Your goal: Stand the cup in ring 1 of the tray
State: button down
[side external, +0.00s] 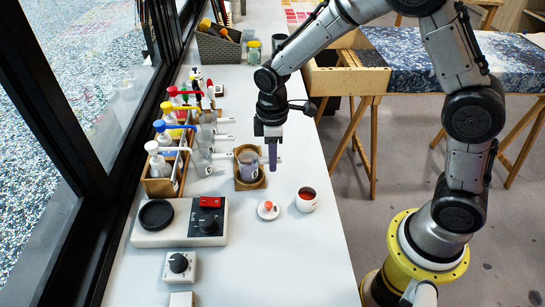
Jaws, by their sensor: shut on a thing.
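A translucent grey cup (248,172) with a pale rim is upright at a small square wooden stand (240,185) in the middle of the table. I cannot tell whether its base rests there or hangs just above. My gripper (272,168) points down at the cup's right side, shut on its handle, which the fingers mostly hide. Several similar clear cups (203,163) with white handles stand in a row to the left, beside a wooden tray (160,187) of pump bottles. Ring numbers are too small to read.
A white jar with red contents (306,200) and a white lid with a red knob (268,210) lie in front. A control panel (180,223) with a black disc is at the left front. A grey basket (218,46) stands at the back. The table's right front is clear.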

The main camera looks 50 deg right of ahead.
jog(key=shift+f, duration=0.35)
jog(key=c, duration=0.7)
grip_release()
jog(key=shift+c, duration=0.2)
notch_tip(320, 180, up, 14)
jog(key=shift+f, duration=0.1)
